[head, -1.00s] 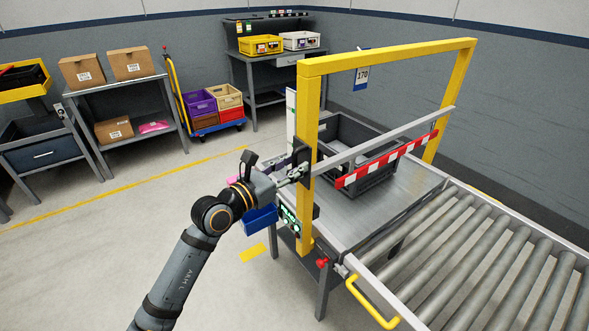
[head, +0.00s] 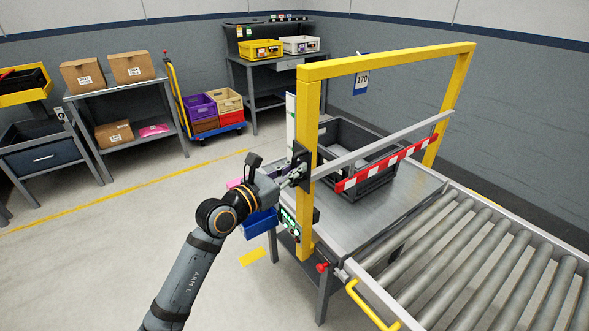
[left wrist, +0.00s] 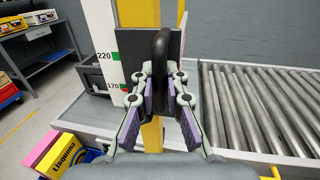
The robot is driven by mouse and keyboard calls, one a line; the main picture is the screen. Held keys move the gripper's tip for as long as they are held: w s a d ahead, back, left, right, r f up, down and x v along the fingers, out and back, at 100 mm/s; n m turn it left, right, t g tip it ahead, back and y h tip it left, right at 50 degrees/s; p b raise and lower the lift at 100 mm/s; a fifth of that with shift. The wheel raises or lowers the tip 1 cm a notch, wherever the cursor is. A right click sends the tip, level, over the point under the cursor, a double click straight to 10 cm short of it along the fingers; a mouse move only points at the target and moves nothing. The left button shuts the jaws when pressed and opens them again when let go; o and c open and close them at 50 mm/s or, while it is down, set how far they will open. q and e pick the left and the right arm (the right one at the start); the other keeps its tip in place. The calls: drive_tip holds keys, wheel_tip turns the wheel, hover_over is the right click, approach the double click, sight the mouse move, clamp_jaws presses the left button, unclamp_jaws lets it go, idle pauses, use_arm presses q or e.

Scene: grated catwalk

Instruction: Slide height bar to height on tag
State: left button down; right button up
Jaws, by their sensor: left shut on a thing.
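A yellow gantry frame (head: 308,120) carries the height bar (head: 385,145), a grey rail with a red-and-white striped strip below it. The bar's black carriage plate (head: 302,165) is on the left post, and its black handle (left wrist: 161,50) shows in the left wrist view. My left gripper (left wrist: 160,88) is shut on this handle. The hanging tag (head: 362,81) reads 170. The white scale (left wrist: 103,40) beside the post shows 220 and 170 with coloured marks. The plate and fingers partly hide the scale. My right gripper is out of view.
A dark grey crate (head: 350,135) sits on the metal table behind the bar. A roller conveyor (head: 480,260) runs to the front right. A blue bin (head: 260,222) hangs near the left post. Open floor lies to the left.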

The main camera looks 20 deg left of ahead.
use_arm(q)
drive_tip(key=shift+r+p, duration=0.3)
drive_tip(key=shift+p, duration=0.15)
drive_tip(key=shift+w+f, duration=0.1)
drive_tip(key=c, duration=1.7)
unclamp_jaws()
drive_tip(key=o, duration=0.3)
drive_tip(key=shift+s+a, duration=0.1)
drive_tip(key=shift+s, duration=0.1)
drive_tip(key=shift+w, duration=0.1)
